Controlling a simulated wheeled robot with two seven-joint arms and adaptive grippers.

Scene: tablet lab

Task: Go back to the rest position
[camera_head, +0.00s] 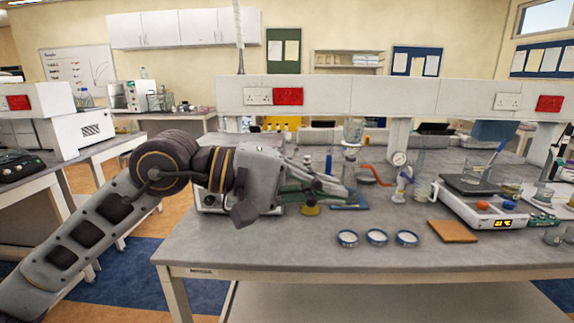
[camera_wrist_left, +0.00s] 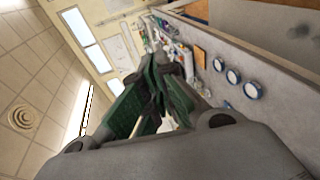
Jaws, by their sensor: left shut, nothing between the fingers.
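My left arm comes in from the left in the head view, and its gripper (camera_head: 318,192) reaches over the left part of the grey lab bench (camera_head: 300,257). The gripper is shut and empty. In the left wrist view its green-padded fingers (camera_wrist_left: 155,92) come together, with the bench and its items beyond to the right. The gripper hides part of what stands behind it in the head view. My right gripper is not in either view.
Three round dishes (camera_head: 377,237) lie near the front of the bench, beside a brown square pad (camera_head: 452,230). A balance (camera_head: 478,212) stands at the right. Glassware and small bottles crowd the back. The front left of the bench is clear.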

